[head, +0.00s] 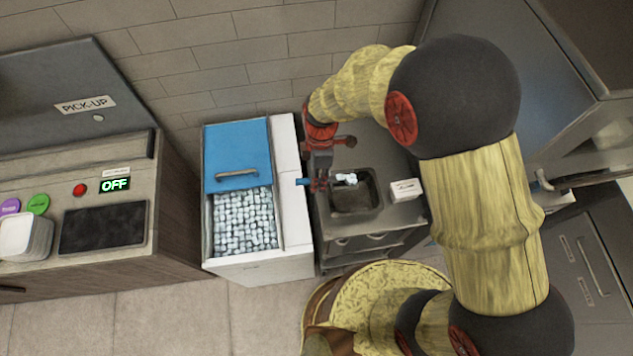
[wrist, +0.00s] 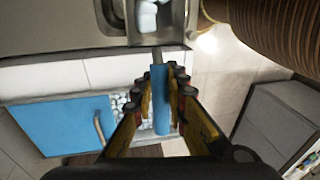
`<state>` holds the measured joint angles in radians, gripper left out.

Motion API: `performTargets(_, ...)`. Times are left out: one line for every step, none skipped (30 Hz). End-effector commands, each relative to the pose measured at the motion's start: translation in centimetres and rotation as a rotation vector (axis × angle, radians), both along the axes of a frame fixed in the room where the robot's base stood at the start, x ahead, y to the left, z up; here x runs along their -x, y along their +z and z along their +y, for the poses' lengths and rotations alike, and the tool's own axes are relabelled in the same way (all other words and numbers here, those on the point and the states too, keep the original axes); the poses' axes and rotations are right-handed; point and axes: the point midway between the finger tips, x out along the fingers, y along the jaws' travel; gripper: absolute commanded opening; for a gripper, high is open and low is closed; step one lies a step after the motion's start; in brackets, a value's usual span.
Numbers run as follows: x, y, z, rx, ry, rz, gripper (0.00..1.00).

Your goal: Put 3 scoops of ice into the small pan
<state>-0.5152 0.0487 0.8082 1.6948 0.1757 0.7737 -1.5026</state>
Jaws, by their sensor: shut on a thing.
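My gripper (head: 318,182) is shut on the blue handle of a scoop (wrist: 161,98), which shows between the fingers in the wrist view. The scoop's metal bowl holds white ice cubes (wrist: 148,14); this ice also shows in the head view (head: 346,179). The small pan (head: 352,201) is a dark, rectangular well in the counter. The loaded scoop is over its far left part. The visible pan bottom looks dark, and part of it is hidden. The ice bin (head: 210,228) stands left of the counter, full of ice cubes (head: 245,222), with its blue lid (head: 237,150) partly open.
A small white labelled box (head: 405,190) sits on the counter right of the pan. At the left stands a pick-up station (head: 105,215) with an OFF display, buttons and stacked white containers (head: 25,236). A grey cabinet (head: 590,255) stands at the right.

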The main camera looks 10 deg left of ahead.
Motion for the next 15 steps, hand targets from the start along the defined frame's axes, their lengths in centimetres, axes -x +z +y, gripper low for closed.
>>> performTargets(-0.2, 0.0, -0.3, -0.033, -0.008, 0.006, 0.00)
performTargets(-0.3, 0.0, -0.5, -0.054, -0.008, 0.013, 0.00)
performTargets(-0.3, 0.2, -0.6, -0.085, -0.009, 0.022, 0.00)
performTargets(-0.3, 0.3, -0.7, -0.110, -0.008, 0.027, 0.00)
performTargets(-0.4, 0.4, -0.9, -0.133, -0.009, 0.034, 0.00)
performTargets(-0.4, 0.6, -1.0, -0.166, -0.008, 0.045, 0.00)
performTargets(-0.5, 0.7, -1.2, -0.192, -0.009, 0.051, 0.00)
performTargets(-0.5, 0.9, -1.3, -0.218, -0.008, 0.057, 0.00)
performTargets(-0.6, 1.3, -1.6, -0.246, -0.008, 0.068, 0.00)
performTargets(-0.6, 1.6, -1.8, -0.271, -0.009, 0.076, 0.00)
performTargets(-0.7, 1.9, -1.9, -0.296, -0.009, 0.080, 0.00)
performTargets(-0.7, 2.3, -2.2, -0.327, -0.008, 0.091, 0.00)
performTargets(-0.8, 2.6, -2.4, -0.350, -0.008, 0.098, 0.00)
performTargets(-0.8, 2.9, -2.6, -0.376, -0.009, 0.106, 0.00)
performTargets(-1.0, 3.2, -2.9, -0.409, -0.009, 0.112, 0.00)
